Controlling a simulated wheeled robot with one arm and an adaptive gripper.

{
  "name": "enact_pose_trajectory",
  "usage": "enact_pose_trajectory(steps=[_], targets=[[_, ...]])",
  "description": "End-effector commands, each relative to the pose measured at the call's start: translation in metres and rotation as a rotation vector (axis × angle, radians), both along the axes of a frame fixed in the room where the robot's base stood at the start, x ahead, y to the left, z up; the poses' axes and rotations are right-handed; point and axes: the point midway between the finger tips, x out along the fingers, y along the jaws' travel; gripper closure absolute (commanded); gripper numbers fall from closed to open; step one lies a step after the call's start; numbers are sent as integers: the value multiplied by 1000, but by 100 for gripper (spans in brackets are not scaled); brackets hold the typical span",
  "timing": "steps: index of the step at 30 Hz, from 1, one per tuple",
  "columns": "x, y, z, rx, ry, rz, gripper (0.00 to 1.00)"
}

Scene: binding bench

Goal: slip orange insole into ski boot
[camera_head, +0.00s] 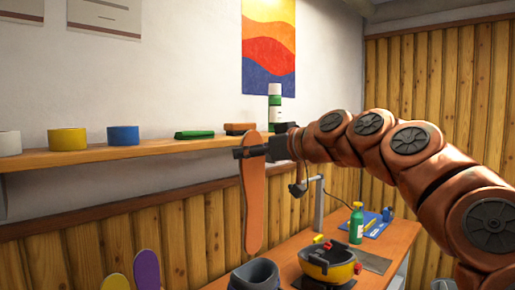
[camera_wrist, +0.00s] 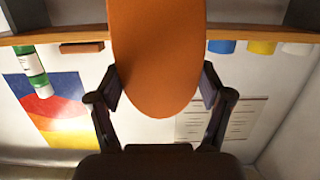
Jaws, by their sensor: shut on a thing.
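The orange insole (camera_head: 254,205) hangs upright, long and flat, from my gripper (camera_head: 256,152), which is shut on it near its upper end. In the wrist view the insole (camera_wrist: 155,60) fills the space between the two fingers, its rounded end towards the palm. Below it, on the bench, are a dark grey open-topped thing (camera_head: 255,274), cut by the lower picture edge, and a yellow and black thing (camera_head: 329,265) with red parts. Either could be the ski boot; I cannot tell which. The insole is clear above both.
A wall shelf (camera_head: 160,150) with tape rolls, a green block and a bottle (camera_head: 275,103) runs close behind my gripper. The orange-brown bench (camera_head: 290,243) bears a green bottle (camera_head: 356,224) and a blue mat. Purple (camera_head: 147,268) and yellow-green insole-like shapes stand at lower left.

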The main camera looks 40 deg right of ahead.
Motion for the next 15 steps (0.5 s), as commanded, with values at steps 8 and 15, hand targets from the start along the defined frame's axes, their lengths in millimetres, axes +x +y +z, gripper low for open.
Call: enact_pose_trajectory(steps=[8, 15], targets=[[-1, 0, -20, 1, 3, 0, 88], [-1, -1, -35, 0, 0, -3, 88]])
